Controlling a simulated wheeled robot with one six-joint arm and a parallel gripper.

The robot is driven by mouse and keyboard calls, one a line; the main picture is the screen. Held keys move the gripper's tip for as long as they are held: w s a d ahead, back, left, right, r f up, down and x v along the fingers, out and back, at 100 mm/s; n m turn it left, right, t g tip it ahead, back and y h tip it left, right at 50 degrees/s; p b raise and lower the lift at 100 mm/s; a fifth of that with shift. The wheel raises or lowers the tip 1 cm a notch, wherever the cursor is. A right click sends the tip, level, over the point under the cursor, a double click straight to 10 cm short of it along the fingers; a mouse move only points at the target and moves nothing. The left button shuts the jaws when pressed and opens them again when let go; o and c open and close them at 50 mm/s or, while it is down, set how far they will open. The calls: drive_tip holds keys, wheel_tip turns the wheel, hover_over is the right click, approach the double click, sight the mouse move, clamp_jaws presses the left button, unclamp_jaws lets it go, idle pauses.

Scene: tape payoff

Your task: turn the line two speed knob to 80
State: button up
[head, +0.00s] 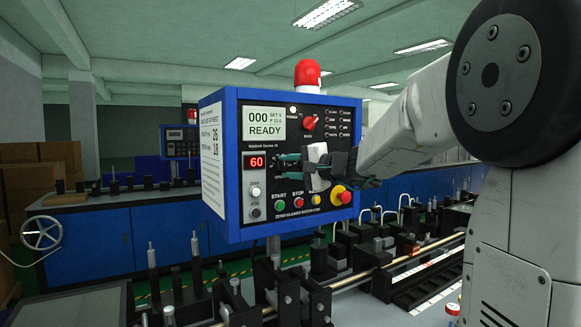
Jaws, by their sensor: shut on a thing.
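A blue-framed control box (231,150) stands in the middle of the head view. Its red readout (256,162) shows 60. My gripper (283,170), with teal fingertips, reaches in from the right across the front of the panel, just right of the readout. It is shut on a dark knob between the fingertips, which I take for the speed knob; the fingers hide most of it, and its pointer and label cannot be read. A grey screen (265,123) above reads 000 and READY.
A red selector (310,122) sits above my gripper. A red-on-yellow stop button (341,195) and green START (279,205) and red STOP (298,203) buttons sit below it. Machine fixtures (320,260) stand under the box. A similar panel (181,141) stands far left.

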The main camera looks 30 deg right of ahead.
drive_tip(key=shift+f+m+t+y, duration=0.15)
drive_tip(key=shift+m+t, duration=0.2)
drive_tip(key=shift+m, duration=0.7)
drive_tip(key=shift+f+m+t+y, duration=0.15)
drive_tip(key=shift+m+t, duration=0.2)
drive_tip(key=shift+m, duration=0.7)
drive_tip(key=o, duration=1)
drive_tip(key=v, duration=0.7)
drive_tip(key=shift+s+d, duration=0.1)
drive_tip(key=shift+s, duration=0.3)
